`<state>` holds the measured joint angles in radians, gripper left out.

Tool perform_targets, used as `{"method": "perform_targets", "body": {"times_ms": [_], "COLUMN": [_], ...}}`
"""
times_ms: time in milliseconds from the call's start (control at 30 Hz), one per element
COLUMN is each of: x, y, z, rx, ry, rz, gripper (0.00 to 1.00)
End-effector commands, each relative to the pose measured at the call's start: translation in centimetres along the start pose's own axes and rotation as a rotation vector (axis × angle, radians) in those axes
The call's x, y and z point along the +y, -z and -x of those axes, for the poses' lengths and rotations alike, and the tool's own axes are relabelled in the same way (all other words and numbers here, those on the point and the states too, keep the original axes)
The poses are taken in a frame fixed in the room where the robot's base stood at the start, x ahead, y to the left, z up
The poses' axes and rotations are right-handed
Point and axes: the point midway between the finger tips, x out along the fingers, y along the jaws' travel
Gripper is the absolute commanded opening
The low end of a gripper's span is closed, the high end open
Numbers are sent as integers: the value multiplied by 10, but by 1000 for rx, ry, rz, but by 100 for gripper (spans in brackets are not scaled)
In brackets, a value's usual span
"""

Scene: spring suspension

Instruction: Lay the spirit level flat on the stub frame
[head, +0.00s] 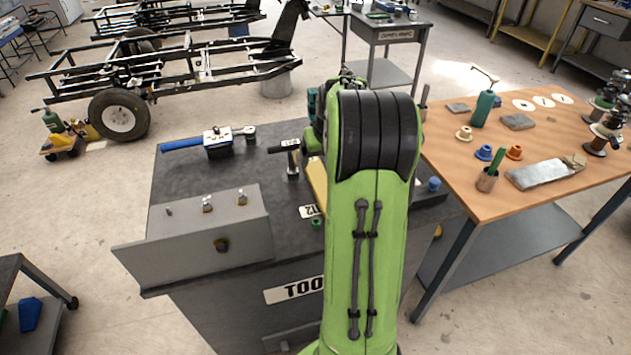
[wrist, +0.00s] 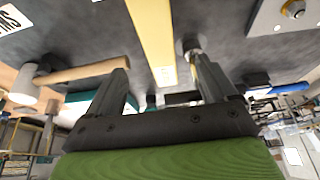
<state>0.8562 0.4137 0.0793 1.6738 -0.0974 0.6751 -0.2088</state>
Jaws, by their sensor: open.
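The spirit level looks to be the yellow bar (head: 316,178) on the dark top of the tool bench, partly hidden behind my green arm in the head view. In the wrist view the yellow bar (wrist: 150,35) runs from the top edge down to between my fingertips. My gripper (wrist: 160,62) is open, with one finger on each side of the bar's near end and nothing held. In the head view my arm hides the gripper. A long chassis frame (head: 185,72) stands on the floor at the back left; I cannot tell for sure which thing is the stub frame.
A grey steel bracket with studs (head: 175,246) sits at the bench's front left. A blue-handled tool (head: 182,144) and an upright hammer-like tool (head: 291,158) lie behind it. A wooden-topped table (head: 455,185) with cups and parts stands right.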

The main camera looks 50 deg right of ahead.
Motion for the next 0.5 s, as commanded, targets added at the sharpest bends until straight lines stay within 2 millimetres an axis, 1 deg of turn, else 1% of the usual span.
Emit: {"method": "perform_targets", "body": {"times_ms": [33,100,267,400,500], "x": [-1,-1,0,3,3], "y": [-2,-2,-1,0,0], "z": [-17,-31,-49,-76,-92], "rx": [-3,-3,-1,-2,-1], "ry": [2,1,1,1,1], "rz": [1,0,1,1,2], "gripper": [85,85,85,85,85]}}
